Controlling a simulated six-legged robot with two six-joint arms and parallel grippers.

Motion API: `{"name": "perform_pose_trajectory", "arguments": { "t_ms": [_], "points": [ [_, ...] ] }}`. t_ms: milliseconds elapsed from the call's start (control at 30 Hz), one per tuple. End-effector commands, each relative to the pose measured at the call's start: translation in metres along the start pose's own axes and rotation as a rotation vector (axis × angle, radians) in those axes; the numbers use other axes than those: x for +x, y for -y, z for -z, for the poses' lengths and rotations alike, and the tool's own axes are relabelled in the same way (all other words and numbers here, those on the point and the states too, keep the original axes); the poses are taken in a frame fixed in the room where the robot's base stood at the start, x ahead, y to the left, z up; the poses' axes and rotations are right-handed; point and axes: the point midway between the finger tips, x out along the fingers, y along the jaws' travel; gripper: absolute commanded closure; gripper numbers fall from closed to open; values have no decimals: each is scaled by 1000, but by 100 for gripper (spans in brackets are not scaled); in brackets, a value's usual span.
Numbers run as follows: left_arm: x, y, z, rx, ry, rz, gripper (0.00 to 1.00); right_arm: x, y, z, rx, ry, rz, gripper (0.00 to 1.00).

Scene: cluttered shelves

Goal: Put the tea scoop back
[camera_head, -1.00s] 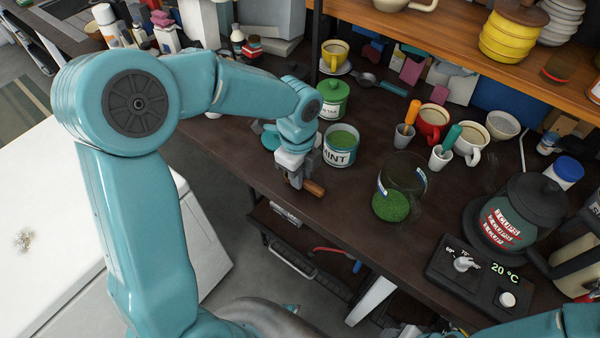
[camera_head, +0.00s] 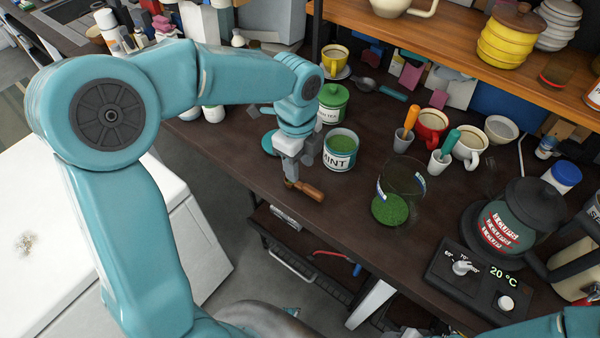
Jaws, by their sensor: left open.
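The tea scoop (camera_head: 308,191) has a brown handle and lies on the dark counter near its front edge, to the front left of the open MINT tin (camera_head: 341,158). My left gripper (camera_head: 290,179) points down at the scoop's left end and is open. The fingertips are just above or beside that end; I cannot tell whether they touch it. The MINT tin has no lid on and shows green leaves inside. A lidded green tin (camera_head: 333,108) stands behind it. My right gripper is out of view; only a teal arm part shows at the bottom right.
A glass vessel with green leaves (camera_head: 392,208) stands right of the MINT tin. White and red cups (camera_head: 431,128), a kettle (camera_head: 505,222) and its control base (camera_head: 468,275) fill the right. A wooden shelf (camera_head: 450,40) overhangs the back. The front middle counter is clear.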

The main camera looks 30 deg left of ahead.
Motion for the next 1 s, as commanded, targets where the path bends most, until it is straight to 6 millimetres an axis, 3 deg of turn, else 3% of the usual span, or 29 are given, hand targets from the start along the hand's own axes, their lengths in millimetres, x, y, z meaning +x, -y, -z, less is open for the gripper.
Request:
{"name": "perform_pose_trajectory", "arguments": {
  "t_ms": [100, 333, 1000],
  "points": [
    [-29, 1, 0, 0, 0, 4, 56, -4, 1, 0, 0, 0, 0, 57],
    [-61, 0, 0, 0, 0, 0, 56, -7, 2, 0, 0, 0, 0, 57],
    [-65, 0, 0, 0, 0, -1, 56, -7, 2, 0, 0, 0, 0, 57]
  ]
}}
